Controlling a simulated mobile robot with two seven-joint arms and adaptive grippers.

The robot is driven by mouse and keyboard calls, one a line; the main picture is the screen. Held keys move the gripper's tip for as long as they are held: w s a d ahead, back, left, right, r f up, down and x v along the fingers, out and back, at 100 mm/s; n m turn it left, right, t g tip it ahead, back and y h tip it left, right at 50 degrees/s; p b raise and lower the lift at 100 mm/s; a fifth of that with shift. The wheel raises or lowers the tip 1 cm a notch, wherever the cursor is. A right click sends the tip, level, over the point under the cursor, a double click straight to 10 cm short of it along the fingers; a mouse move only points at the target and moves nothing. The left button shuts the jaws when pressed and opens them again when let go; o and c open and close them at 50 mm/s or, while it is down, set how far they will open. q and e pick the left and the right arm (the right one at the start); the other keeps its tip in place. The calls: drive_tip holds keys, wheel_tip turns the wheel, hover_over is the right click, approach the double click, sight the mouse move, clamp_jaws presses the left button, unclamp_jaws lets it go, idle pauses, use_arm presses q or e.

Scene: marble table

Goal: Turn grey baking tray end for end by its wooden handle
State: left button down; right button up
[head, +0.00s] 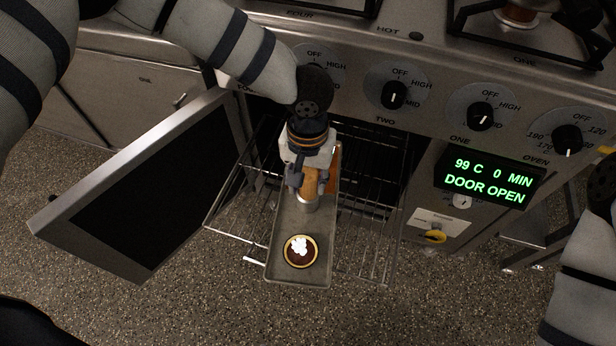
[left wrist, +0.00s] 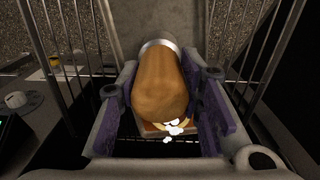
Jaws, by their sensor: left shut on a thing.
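The grey baking tray (head: 287,222) lies lengthwise on a wire rack that juts from the open oven. A round dark tart with white dollops (head: 300,251) sits near its front end. The wooden handle (head: 310,184) stands over the middle of the tray, with a metal collar at its front. My left gripper (head: 311,188) comes down from above, shut around the handle. In the left wrist view, the purple-padded fingers flank the brown handle (left wrist: 160,90). White bits and a yellowish rim (left wrist: 175,127) show below the handle's near end. My right gripper is out of view.
The open oven door (head: 150,190) stands to the left of the rack (head: 235,215). The knobbed stove front (head: 440,100) overhangs the oven opening. The display (head: 490,180) reads 99 C, 0 MIN, DOOR OPEN. Speckled floor lies clear in front.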

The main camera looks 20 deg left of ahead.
use_arm(q)
drive_tip(key=shift+f, duration=0.35)
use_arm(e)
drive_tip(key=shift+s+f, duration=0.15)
use_arm(q)
drive_tip(key=c, duration=1)
unclamp_jaws()
drive_tip(key=shift+c, duration=0.2)
wheel_tip(320, 180, up, 12)
drive_tip(key=shift+r, duration=0.1)
wheel_tip(320, 180, up, 7)
drive_tip(key=p, duration=0.3)
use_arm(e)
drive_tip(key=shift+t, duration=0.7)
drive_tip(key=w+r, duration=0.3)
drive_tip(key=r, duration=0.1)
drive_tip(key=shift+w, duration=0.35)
